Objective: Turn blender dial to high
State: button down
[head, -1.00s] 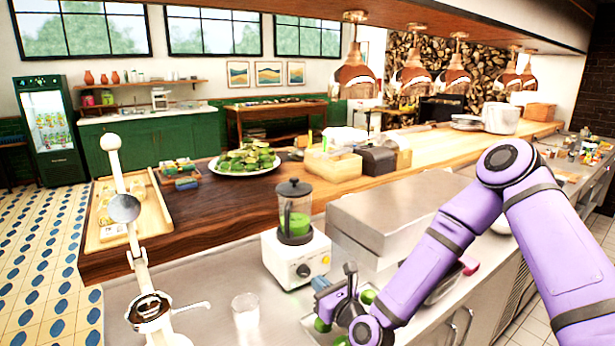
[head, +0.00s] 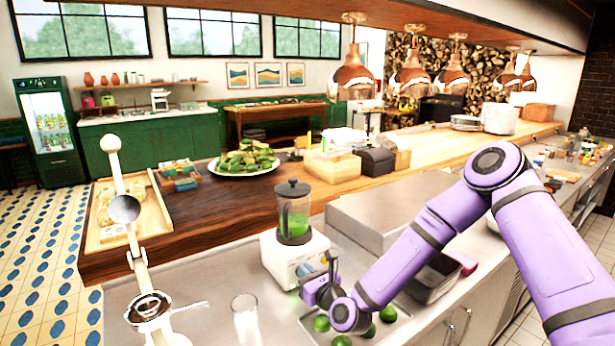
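The blender (head: 294,230) stands on the steel counter, with a white base and a clear jar holding green contents under a dark lid. Its dial (head: 304,270) is on the front of the base and is now mostly hidden by my gripper. My gripper (head: 305,283), at the end of the purple arm, is right in front of the base at the dial. I cannot tell whether its fingers touch the dial or how far apart they are. The dial's setting cannot be read.
A clear glass (head: 245,315) stands left of my gripper. A tray (head: 400,325) with several limes lies just below it. A citrus press (head: 145,300) stands at the left. A steel box (head: 375,215) is right of the blender. Bare counter (head: 215,275) lies left of the blender.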

aim_at(307, 256)
jog(key=shift+w+d+r, duration=0.2)
jog(key=shift+w+r, duration=0.2)
jog(key=shift+w, duration=0.25)
dwell(0.4)
jog(key=shift+w+d, duration=0.35)
jog(key=shift+d, duration=0.1)
jog(key=shift+w+d+f, duration=0.1)
jog(key=shift+w+d, duration=0.05)
jog(key=shift+d, duration=0.2)
jog(key=shift+d+f, duration=0.15)
jog(key=shift+d, duration=0.05)
jog(key=shift+w+r, duration=0.15)
jog(key=shift+r, duration=0.2)
jog(key=shift+a+v, duration=0.25)
jog(key=shift+v, duration=2.7)
